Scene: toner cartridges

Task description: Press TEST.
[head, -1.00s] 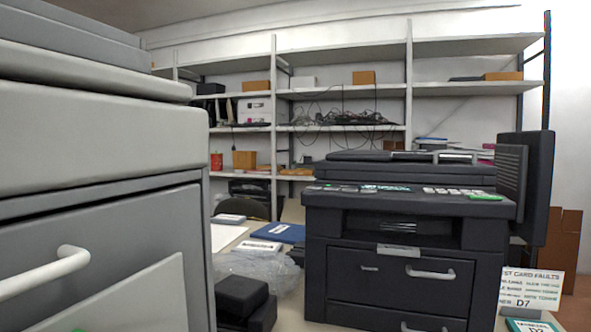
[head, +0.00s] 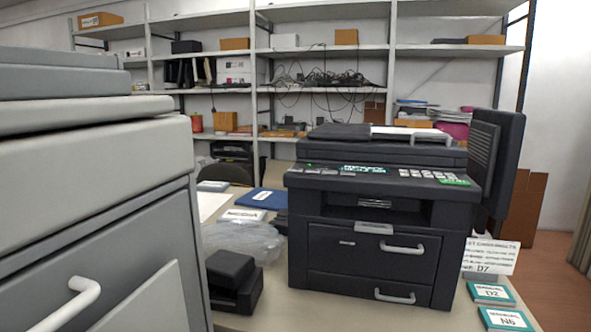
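A black printer (head: 378,215) stands on the table in the middle right of the head view. Its top front panel carries a small lit display (head: 364,169), a group of pale keys (head: 428,174) and a green key or label (head: 453,182) at the right end. The lettering on these is too small to read, so I cannot tell which one is TEST. Neither of my grippers shows in this view.
A large grey cabinet (head: 85,165) with a white handle fills the left. Black boxes (head: 232,282), a clear bag (head: 243,240) and a blue folder (head: 262,200) lie left of the printer. Cards (head: 507,319) and a sign (head: 490,255) are at right. Shelves (head: 320,90) stand behind.

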